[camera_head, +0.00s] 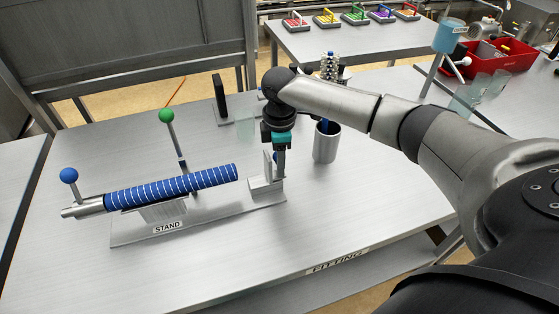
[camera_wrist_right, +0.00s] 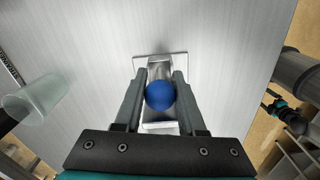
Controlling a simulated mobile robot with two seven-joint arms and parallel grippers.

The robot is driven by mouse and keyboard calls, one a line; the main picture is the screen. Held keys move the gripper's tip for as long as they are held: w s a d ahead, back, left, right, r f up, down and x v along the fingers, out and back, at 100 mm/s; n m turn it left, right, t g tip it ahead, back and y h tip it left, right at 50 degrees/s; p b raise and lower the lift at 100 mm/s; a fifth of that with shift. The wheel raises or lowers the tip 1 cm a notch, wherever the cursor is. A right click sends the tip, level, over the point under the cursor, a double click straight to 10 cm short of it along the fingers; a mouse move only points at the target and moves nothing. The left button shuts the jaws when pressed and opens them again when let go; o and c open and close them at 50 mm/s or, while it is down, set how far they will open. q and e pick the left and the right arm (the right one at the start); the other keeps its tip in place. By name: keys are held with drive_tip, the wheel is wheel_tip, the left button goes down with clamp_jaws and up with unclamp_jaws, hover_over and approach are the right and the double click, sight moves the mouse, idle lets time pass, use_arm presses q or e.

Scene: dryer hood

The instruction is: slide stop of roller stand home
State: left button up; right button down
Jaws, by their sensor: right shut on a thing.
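The roller stand (camera_head: 200,224), a grey base labelled STAND, lies on the metal table. A blue roller with white stripes (camera_head: 165,190) rests on it, with a metal shaft end at the left. The grey stop (camera_head: 264,185) stands at the stand's right end, with a gap between its upright plate and the roller's right end. My right gripper (camera_head: 279,168) is over the stop, pointing down. In the right wrist view, it is shut on the stop's blue ball knob (camera_wrist_right: 160,95), above the grey stop (camera_wrist_right: 160,68). The knob is hidden in the head view. My left gripper is not in view.
A blue-knobbed lever (camera_head: 69,176) and a green-knobbed lever (camera_head: 167,116) rise by the roller. A metal cup (camera_head: 326,143) stands right of my gripper; a clear glass (camera_head: 244,127) and a black upright (camera_head: 221,98) stand behind. The front of the table is clear.

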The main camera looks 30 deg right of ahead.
idle(0.7)
drive_tip(key=shift+a+r+p, duration=0.15)
drive_tip(key=shift+a+p, duration=0.3)
drive_tip(key=shift+p, duration=0.05)
drive_tip(key=a+p, duration=0.1)
drive_tip(key=w+a+p, duration=0.1)
drive_tip(key=a, duration=0.1)
drive_tip(key=shift+w+a+p, duration=0.1)
drive_tip(key=shift+a+p, duration=0.35)
drive_tip(key=shift+a, duration=0.1)
drive_tip(key=c, duration=0.5)
unclamp_jaws()
